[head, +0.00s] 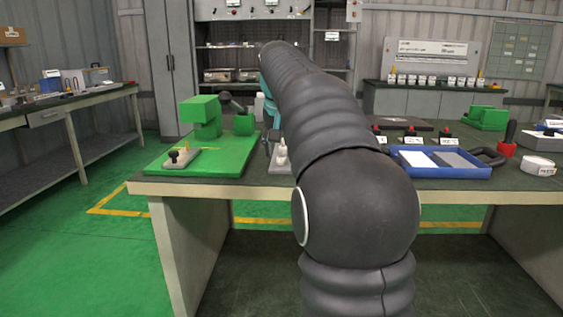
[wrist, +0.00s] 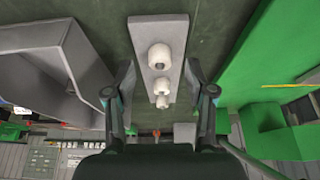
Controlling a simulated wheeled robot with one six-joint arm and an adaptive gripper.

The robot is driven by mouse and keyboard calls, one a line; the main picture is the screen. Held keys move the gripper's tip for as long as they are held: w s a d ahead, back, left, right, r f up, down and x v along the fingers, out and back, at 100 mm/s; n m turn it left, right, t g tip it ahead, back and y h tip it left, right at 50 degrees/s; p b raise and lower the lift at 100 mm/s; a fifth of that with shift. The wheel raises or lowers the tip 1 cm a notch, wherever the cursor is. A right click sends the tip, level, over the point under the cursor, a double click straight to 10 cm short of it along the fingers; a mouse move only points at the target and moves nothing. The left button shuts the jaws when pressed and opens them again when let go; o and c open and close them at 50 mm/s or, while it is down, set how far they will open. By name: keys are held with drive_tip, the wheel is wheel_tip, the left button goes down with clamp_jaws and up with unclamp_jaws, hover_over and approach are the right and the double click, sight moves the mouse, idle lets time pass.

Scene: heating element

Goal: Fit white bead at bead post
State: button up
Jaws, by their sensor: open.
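My gripper (wrist: 160,72) is open, with one finger on each side of the plate and nothing held. I cannot tell its height above the beads. In the head view the white beads (head: 281,152) stand on the grey plate left of my arm, which hides my gripper.
A green fixture (head: 201,112) stands on the board's back part. A grey frame (wrist: 50,62) lies left of the plate in the wrist view.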

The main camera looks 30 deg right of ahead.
drive_tip(key=shift+x, duration=1.1)
drive_tip(key=c, duration=0.9)
drive_tip(key=shift+r, duration=0.1)
